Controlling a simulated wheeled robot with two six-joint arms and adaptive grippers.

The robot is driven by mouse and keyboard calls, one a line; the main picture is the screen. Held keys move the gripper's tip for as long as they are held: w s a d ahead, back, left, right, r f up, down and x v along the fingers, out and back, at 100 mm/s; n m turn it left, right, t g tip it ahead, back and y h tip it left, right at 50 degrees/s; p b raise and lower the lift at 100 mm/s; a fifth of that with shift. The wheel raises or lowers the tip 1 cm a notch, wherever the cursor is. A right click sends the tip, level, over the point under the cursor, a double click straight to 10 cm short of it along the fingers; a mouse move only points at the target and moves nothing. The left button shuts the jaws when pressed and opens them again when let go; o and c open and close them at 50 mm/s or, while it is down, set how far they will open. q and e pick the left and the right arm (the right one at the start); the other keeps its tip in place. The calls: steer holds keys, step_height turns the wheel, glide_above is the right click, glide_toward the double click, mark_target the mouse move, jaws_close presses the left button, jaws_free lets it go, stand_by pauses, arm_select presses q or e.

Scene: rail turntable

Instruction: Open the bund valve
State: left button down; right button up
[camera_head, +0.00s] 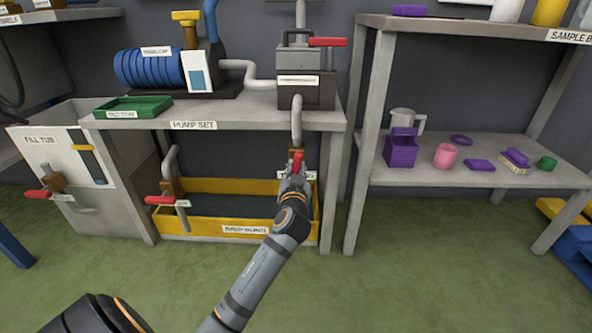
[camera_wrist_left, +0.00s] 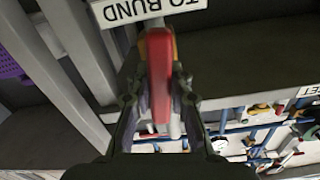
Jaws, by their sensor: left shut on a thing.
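My left gripper (camera_head: 294,180) reaches to the pipe under the right end of the pump set bench. It is shut on a red valve handle (camera_head: 298,161). In the left wrist view the red handle (camera_wrist_left: 160,75) stands between the two dark fingers (camera_wrist_left: 158,105). A white label reading "TO BUND" (camera_wrist_left: 150,8) is just beyond it. The valve's body is mostly hidden by the gripper. The yellow-walled bund (camera_head: 200,226) lies on the floor below. My right gripper is in neither view.
A second red-handled valve (camera_head: 160,200) sits at the bund's left, and another (camera_head: 40,194) on the fill tub (camera_head: 40,150). The bench (camera_head: 225,125) overhangs the gripper. A shelf leg (camera_head: 362,170) stands to the right. The green floor in front is clear.

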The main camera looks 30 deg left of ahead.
arm_select(q)
steer(key=c, duration=1.2)
jaws_free()
steer(key=v, duration=0.7)
steer(key=shift+s+d, duration=0.2)
